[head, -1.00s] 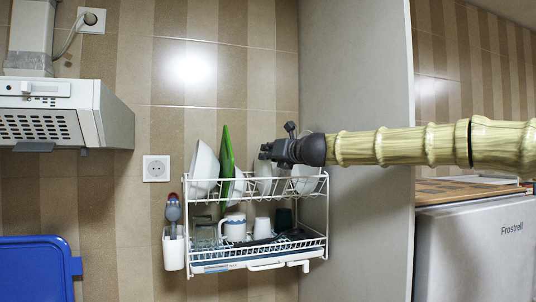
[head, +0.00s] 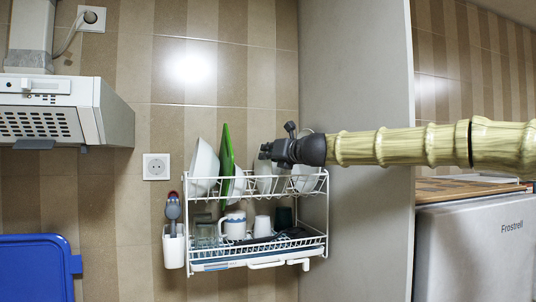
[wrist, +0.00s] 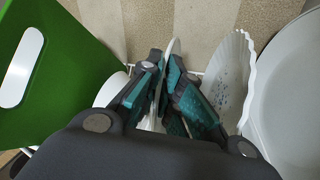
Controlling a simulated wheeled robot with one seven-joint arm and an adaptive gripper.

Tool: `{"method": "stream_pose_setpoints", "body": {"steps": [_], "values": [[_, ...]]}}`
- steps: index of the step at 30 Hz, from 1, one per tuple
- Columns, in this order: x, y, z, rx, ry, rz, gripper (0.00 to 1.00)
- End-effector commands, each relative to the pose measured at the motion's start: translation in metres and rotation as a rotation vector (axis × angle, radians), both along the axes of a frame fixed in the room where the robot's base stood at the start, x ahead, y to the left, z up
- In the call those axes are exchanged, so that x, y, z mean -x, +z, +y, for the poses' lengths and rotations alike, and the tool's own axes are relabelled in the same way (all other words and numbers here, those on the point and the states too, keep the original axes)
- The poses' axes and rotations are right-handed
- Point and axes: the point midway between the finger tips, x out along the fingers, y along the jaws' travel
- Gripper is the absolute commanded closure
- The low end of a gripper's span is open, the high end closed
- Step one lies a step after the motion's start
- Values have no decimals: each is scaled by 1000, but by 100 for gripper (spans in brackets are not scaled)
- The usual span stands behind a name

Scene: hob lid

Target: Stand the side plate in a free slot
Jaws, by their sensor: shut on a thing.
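My gripper (head: 266,153) is above the top tier of the white wire dish rack (head: 257,203), near its middle. In the wrist view its two teal-padded fingers (wrist: 164,92) are closed on the thin white side plate (wrist: 172,52), which stands on edge between them. In the head view the plate (head: 263,178) hangs below the fingers at the top tier. I cannot tell whether its lower edge touches the wires. The scalloped white plate (wrist: 234,75) stands just right of the fingers, apart from the held plate.
A green board (head: 227,150) and a white bowl (head: 204,165) stand at the rack's left. Another white dish (head: 238,186) stands beside the board. White dishes (head: 305,180) fill the right end. The lower tier holds a mug (head: 235,224) and cups. A grey panel (head: 355,80) borders the right.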

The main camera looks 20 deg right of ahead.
Motion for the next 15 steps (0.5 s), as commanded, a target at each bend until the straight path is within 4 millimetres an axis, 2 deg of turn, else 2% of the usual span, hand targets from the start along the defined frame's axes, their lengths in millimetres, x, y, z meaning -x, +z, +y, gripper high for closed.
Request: {"method": "stream_pose_setpoints", "body": {"steps": [4, 6, 9, 15], "values": [[0, -2, 0, 0, 0, -1, 100], [0, -1, 0, 0, 0, -1, 85], [0, -1, 0, 0, 0, -1, 68], [0, -1, 0, 0, 0, 0, 68]]}}
